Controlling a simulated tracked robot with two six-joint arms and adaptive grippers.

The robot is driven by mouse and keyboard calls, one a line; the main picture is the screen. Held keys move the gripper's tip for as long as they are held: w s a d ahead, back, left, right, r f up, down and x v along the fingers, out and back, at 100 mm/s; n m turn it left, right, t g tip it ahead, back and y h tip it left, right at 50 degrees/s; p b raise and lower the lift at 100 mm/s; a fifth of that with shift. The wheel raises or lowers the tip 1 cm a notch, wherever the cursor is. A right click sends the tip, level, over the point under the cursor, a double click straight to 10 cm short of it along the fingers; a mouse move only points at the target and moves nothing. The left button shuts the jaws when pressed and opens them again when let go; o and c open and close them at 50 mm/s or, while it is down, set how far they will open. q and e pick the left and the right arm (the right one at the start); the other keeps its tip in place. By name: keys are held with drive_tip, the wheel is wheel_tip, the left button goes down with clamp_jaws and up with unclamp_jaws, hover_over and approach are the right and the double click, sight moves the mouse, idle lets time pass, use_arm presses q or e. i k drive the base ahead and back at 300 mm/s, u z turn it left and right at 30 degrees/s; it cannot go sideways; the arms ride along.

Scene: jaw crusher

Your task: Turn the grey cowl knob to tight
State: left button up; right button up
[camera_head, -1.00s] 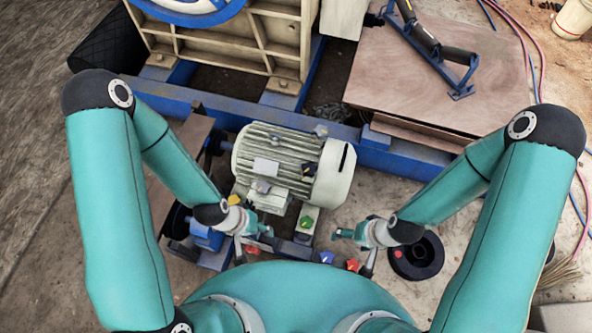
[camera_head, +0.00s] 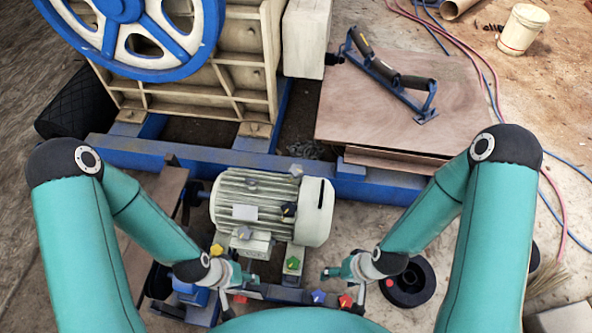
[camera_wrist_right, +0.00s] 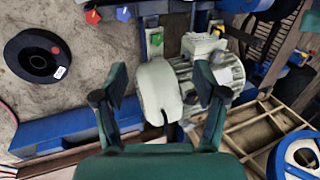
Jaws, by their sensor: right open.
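The pale motor (camera_head: 262,203) lies in front of the crusher, with its smooth rounded cowl (camera_head: 318,212) at the right end. A grey knob (camera_head: 296,170) shows at the cowl's back upper edge. A second grey knob (camera_head: 244,233) with a yellow mark sits by the terminal box, and a dark knob (camera_head: 289,209) near the cowl's inner edge. Their setting is too small to read. My right gripper (camera_head: 345,285) is open and empty, in front of the motor; its spread fingers frame the cowl in the right wrist view (camera_wrist_right: 160,95). My left gripper (camera_head: 240,290) looks open, below the motor.
Yellow (camera_head: 217,249), green (camera_head: 293,262), blue (camera_head: 318,296) and red (camera_head: 345,300) knobs lie near the grippers. The blue frame beam (camera_head: 350,180) runs behind the motor. A roller bracket (camera_head: 390,75) lies on the board.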

sight(296, 171)
drive_tip(key=k, duration=0.5)
drive_tip(key=u, duration=1.35)
drive_tip(key=i, duration=0.1)
drive_tip(key=z, duration=2.85)
drive_tip(key=k, duration=0.8)
drive_tip(key=u, duration=1.1)
drive_tip(key=i, duration=1)
